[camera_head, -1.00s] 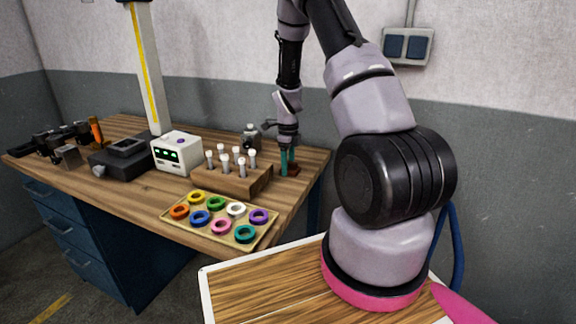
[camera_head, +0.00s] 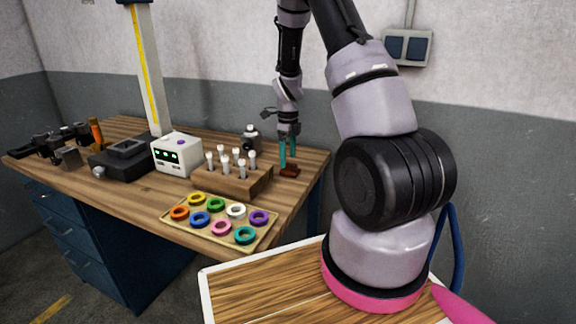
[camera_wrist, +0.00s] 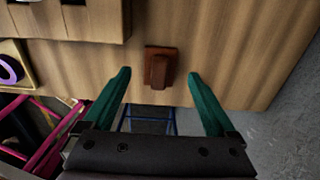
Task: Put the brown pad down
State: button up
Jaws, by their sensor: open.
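The brown pad (camera_head: 289,171) lies on the wooden bench near its right edge, just right of the wooden block with pegs. In the wrist view the brown pad (camera_wrist: 160,68) shows as a small reddish-brown base with a narrower raised part, flat on the bench top. My gripper (camera_head: 289,158) is above the pad with its green fingers pointing down. In the wrist view my gripper (camera_wrist: 160,88) has its two green fingers spread wide, with nothing between them and the pad ahead of their tips.
The wooden peg block (camera_head: 233,184) stands left of the pad. A tray (camera_head: 176,222) of coloured rings lies in front of it. A grey bottle-like object (camera_head: 251,138) stands behind. The bench's right edge is close to the pad.

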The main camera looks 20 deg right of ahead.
notch_tip(320, 180, up, 7)
notch_tip(320, 180, up, 10)
jog(key=n+t, duration=0.1)
jog(key=n, duration=0.3)
send_over(288, 163)
jog(key=s+a, duration=0.2)
jog(key=s, duration=0.1)
jog(key=s+a+r+n+t+y, duration=0.25)
jog(key=s+r+n, duration=0.4)
jog(key=r, duration=0.35)
jog(key=s+a+r+n+t, duration=0.2)
jog(key=s+r+n, duration=0.2)
jog(key=s+n, duration=0.2)
jog(key=s+a+r+n+t, duration=0.1)
jog(key=s+r+n, duration=0.3)
jog(key=s, duration=0.7)
jog(key=shift+s+a+n+t, duration=0.3)
jog(key=shift+a+n, duration=0.4)
jog(key=shift+n, duration=0.55)
jog(key=shift+w+h, duration=0.1)
jog(key=shift+h, duration=0.15)
